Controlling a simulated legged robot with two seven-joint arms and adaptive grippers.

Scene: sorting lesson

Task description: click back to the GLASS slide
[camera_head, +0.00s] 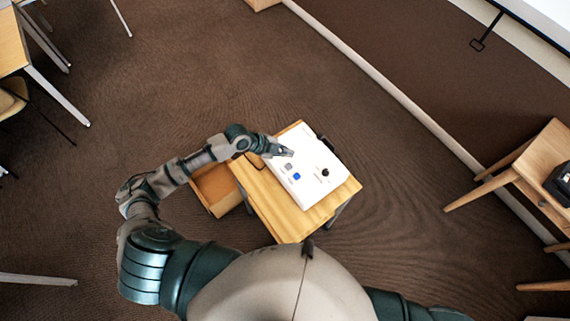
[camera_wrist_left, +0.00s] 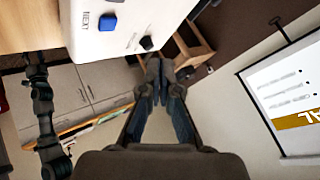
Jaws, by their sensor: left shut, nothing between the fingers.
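A white control box (camera_head: 315,190) sits on a small wooden desk. It carries a blue button (camera_head: 297,177), a grey button (camera_head: 288,166) and a black knob (camera_head: 325,172). In the left wrist view the blue button (camera_wrist_left: 108,23) has the label NEXT beside it, and the black knob (camera_wrist_left: 147,43) shows near the box's edge. My left gripper (camera_head: 288,153) is shut and empty over the box, close to the grey button; I cannot tell whether it touches the box. The projection screen (camera_wrist_left: 285,90) shows a slide with a gold band ending in "AL"; the rest is cut off. My right gripper is out of view.
The wooden desk (camera_head: 262,197) has bare top to the left of the box. An open drawer-like wooden box (camera_head: 215,188) is beside it. Another wooden table (camera_head: 545,160) with a dark device stands at the right. Brown carpet around the desk is mostly clear.

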